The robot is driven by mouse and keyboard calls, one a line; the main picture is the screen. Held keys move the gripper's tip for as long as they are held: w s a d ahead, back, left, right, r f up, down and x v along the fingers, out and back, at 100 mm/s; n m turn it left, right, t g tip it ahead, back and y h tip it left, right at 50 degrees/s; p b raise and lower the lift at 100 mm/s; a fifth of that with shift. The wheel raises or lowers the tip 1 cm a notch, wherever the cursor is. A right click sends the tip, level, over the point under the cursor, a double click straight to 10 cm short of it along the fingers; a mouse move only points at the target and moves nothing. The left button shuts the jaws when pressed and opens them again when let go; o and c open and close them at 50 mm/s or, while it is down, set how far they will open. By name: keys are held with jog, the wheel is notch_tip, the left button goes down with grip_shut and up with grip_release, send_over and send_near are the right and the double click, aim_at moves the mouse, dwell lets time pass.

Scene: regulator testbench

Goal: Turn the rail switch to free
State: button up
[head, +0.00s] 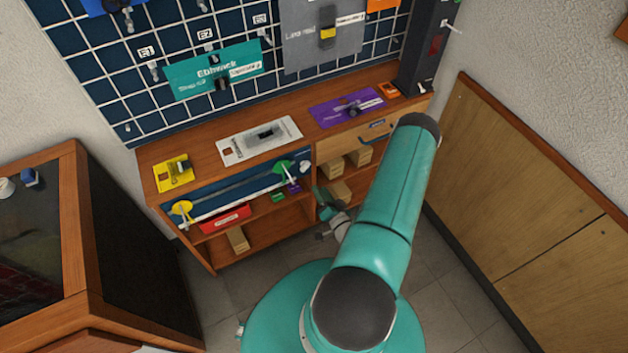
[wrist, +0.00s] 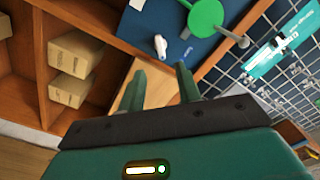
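A blue rail panel (head: 235,190) is set in the bench front, with a pale rail between a yellow disc (head: 182,208) and a green disc (head: 284,168). In the wrist view the green disc (wrist: 206,13) is at the top. A small white knob (wrist: 160,45) sits on the blue panel (wrist: 180,48) left of it; it may be the rail switch, but no label is readable. My gripper (wrist: 161,78) is open and empty, its two fingers apart below the knob and not visibly touching it. In the head view my gripper (head: 322,198) is low before the bench, right of the green disc.
The wooden bench (head: 205,148) carries yellow, white and purple plates. Its shelves hold wooden blocks (head: 238,240) and a red box (head: 225,218). A gridded wall board (head: 130,80) stands behind. A dark-sided cabinet (head: 130,235) is at left, and wood panels (head: 530,200) are at right.

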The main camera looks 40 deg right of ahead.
jog(key=v, duration=0.4)
jog(key=shift+s, duration=0.15)
dwell(0.4)
